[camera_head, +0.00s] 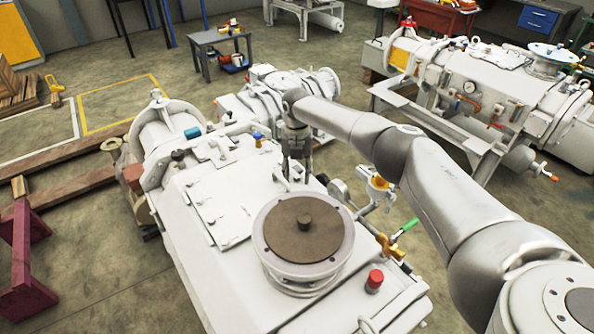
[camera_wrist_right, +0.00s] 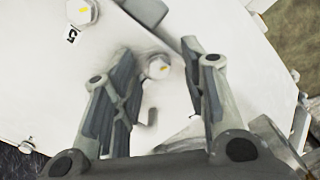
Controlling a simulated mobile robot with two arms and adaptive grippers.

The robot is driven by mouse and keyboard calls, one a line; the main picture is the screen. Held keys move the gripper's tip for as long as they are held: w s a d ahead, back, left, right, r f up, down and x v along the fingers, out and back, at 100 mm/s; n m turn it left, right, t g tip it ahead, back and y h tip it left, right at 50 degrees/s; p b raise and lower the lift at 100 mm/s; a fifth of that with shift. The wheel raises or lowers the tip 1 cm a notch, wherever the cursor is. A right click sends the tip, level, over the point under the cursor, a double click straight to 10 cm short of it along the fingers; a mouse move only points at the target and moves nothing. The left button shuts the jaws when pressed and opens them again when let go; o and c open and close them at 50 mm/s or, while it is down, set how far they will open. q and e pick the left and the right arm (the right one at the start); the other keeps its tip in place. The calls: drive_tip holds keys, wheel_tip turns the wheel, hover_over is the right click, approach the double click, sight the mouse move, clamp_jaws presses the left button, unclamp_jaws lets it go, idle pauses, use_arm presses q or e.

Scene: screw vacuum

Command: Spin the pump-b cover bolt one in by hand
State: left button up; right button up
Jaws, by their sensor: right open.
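A second yellow-marked bolt (camera_wrist_right: 82,12) sits at the upper left, beside a small label reading 5. In the head view, my right arm reaches across the white pump (camera_head: 215,200), and the right gripper (camera_head: 298,165) points down behind the round brown-topped flange. The cover bolts are too small to tell there. My left gripper is not seen.
The round flange (camera_head: 303,240) and a red knob (camera_head: 374,281) stand up from the pump top. A green-handled valve (camera_head: 403,229) is beside the pump, under my right arm. Another white pump (camera_head: 500,85) stands at the right.

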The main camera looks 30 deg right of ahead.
clamp_jaws()
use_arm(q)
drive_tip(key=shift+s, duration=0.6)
use_arm(e)
drive_tip(key=shift+m, duration=0.3)
